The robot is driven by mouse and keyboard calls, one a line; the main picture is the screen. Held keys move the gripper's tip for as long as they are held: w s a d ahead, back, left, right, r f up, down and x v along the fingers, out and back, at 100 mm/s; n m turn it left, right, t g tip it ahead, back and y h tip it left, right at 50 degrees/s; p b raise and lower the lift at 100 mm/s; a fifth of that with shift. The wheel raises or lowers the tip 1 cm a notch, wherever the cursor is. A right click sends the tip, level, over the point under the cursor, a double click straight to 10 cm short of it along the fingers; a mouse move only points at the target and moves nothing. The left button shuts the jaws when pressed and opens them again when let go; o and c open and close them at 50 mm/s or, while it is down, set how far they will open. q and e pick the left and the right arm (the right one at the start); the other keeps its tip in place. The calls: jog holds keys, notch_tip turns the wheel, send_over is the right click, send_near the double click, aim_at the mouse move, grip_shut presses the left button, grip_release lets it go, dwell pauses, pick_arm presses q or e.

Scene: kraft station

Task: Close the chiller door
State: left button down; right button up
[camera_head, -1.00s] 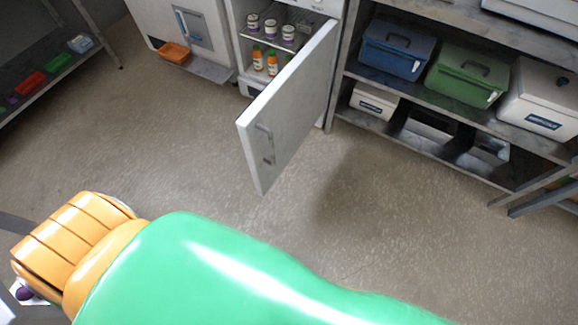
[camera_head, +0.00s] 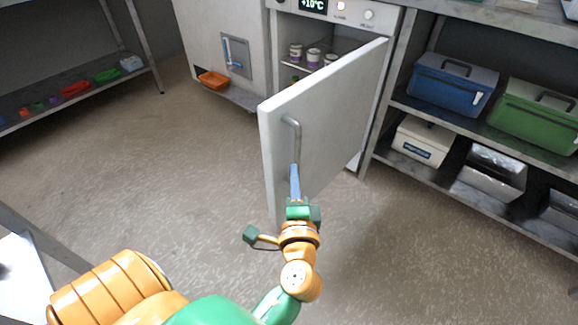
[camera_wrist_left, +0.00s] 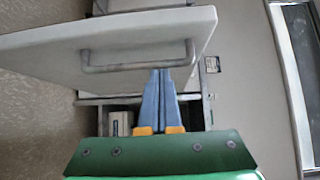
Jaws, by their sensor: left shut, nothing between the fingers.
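The white chiller door (camera_head: 328,120) stands wide open, swung out toward me. It also shows in the left wrist view (camera_wrist_left: 100,40). Its metal handle (camera_head: 293,140) is on the face toward me, and the bar also shows in the left wrist view (camera_wrist_left: 130,66). The chiller (camera_head: 335,22) has a +10°C display, with jars on a shelf partly hidden behind the door. My left gripper (camera_head: 295,168) is shut and empty, its blue fingers pointing at the lower end of the handle. In the wrist view the fingertips (camera_wrist_left: 160,72) reach the bar; I cannot tell whether they touch. My right gripper is not in view.
To the right of the door, a metal shelf holds a blue box (camera_head: 450,85), a green box (camera_head: 535,115) and a white box (camera_head: 423,140). The floor left of the door is clear.

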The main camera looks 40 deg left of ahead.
pick_arm(q)
jog(key=shift+y, duration=0.4)
jog(key=x, duration=0.6)
jog(key=r+p+x, duration=0.1)
jog(key=x, duration=0.3)
jog(key=shift+s+a, duration=0.15)
